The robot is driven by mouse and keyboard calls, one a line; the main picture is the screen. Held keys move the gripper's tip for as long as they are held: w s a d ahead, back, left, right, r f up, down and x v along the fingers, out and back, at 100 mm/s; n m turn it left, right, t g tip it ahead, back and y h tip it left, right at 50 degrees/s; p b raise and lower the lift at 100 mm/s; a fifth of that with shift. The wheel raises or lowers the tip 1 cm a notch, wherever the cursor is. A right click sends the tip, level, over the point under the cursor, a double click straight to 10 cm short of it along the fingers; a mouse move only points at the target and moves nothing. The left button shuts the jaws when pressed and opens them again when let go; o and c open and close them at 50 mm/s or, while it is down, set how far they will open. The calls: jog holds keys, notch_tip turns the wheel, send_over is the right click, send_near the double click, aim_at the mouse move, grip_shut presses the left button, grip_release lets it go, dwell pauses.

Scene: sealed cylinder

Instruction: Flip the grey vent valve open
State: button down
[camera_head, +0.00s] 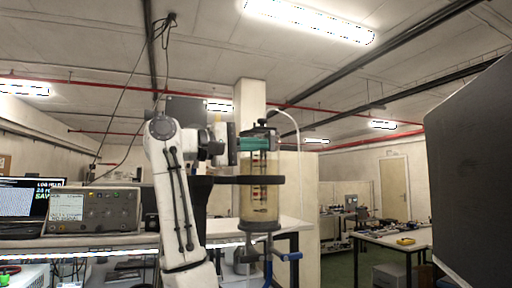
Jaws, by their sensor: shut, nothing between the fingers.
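A clear upright cylinder (260,200) with red marks stands in the middle, held by a dark ring. A small dark fitting (262,122) sits on its top; I cannot tell whether it is the grey vent valve or how its handle is turned. My gripper (268,144), with teal fingers, reaches in from the left across the upper end of the cylinder. It is shut and holds nothing. The fingers hide part of the cylinder's top, and I cannot tell whether they touch it.
A pale hose (296,125) arches from the cylinder's top down its right side. Blue valve handles (289,256) are below the cylinder. A bench with an instrument (92,210) is at left. A large dark panel (472,170) stands at right.

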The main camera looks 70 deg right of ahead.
aim_at(270, 152)
jog(key=shift+f+h+b, duration=0.25)
jog(key=shift+h+b, duration=0.15)
jog(key=shift+b, duration=0.15)
jog(key=g+h+b, duration=0.1)
jog(key=b, duration=0.1)
jog(key=s+f+g+h+b, duration=0.1)
jog(key=b, duration=0.2)
jog(key=shift+d+f+g, duration=0.25)
jog(key=shift+d+g, duration=0.05)
jog(key=shift+d, duration=0.1)
jog(key=shift+s+d+g+h+b, duration=0.15)
jog(key=shift+g+h+b, duration=0.15)
jog(key=shift+g+b, duration=0.35)
jog(key=shift+s+d+r, duration=0.1)
jog(key=shift+s+d+b, duration=0.15)
jog(key=shift+s+b, duration=0.1)
jog(key=shift+b, duration=0.15)
jog(key=shift+s+d, duration=0.15)
